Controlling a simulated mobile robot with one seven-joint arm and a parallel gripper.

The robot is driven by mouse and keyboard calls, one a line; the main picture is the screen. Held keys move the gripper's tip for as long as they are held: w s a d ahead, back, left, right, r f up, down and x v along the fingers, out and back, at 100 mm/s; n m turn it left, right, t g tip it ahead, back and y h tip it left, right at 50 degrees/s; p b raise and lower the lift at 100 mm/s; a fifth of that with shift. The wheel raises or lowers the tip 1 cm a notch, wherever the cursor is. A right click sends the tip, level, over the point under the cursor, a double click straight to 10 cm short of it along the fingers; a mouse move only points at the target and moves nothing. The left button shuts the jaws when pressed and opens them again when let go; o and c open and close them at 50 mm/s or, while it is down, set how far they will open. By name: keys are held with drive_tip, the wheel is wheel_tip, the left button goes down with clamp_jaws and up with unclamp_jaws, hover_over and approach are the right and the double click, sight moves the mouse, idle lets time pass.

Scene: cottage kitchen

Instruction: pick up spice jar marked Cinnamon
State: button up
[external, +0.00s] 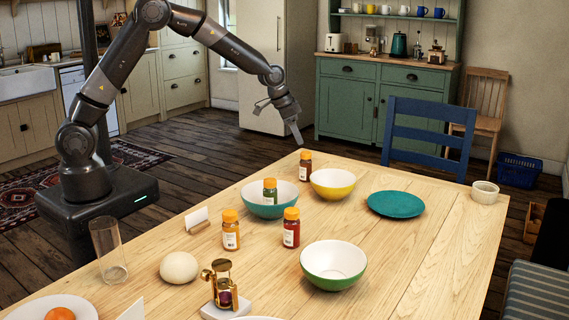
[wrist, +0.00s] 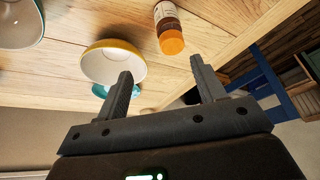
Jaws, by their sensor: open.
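Several spice jars with orange lids are in the external view; their labels are too small to read. A jar with dark brown contents (external: 305,168) stands at the table's far edge, nearest my gripper (external: 280,122). A jar with green contents (external: 270,193) is in the teal bowl (external: 253,207). A jar with pale orange contents (external: 231,236) and a jar with red contents (external: 291,233) stand nearer the camera. In the wrist view, one orange-lidded jar (wrist: 168,22) lies beyond the fingertips of my open, empty gripper (wrist: 160,67), apart from them.
A yellow bowl (external: 333,185) sits right beside the dark brown jar. A teal plate (external: 396,204), green bowl (external: 333,266), white egg-like object (external: 179,267), glass (external: 108,250) and hourglass-like object (external: 222,285) are also on the table (external: 430,240). A blue chair (external: 430,125) stands behind it.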

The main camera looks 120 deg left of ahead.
sight(306, 163)
drive_tip(key=a+f, duration=0.1)
drive_tip(key=f, duration=0.1)
drive_tip(key=a+f, duration=0.1)
drive_tip(key=f, duration=0.1)
drive_tip(key=a+f, duration=0.1)
drive_tip(key=f, duration=0.1)
drive_tip(key=shift+w+a+f, duration=0.1)
drive_tip(key=shift+a+f, duration=0.05)
drive_tip(key=shift+a, duration=0.05)
drive_tip(key=shift+d+x, duration=0.25)
drive_tip(key=shift+x, duration=1.25)
drive_tip(key=shift+d+x, duration=0.2)
drive_tip(key=shift+x, duration=1.3)
drive_tip(key=shift+f, duration=0.15)
drive_tip(key=c, duration=1.1)
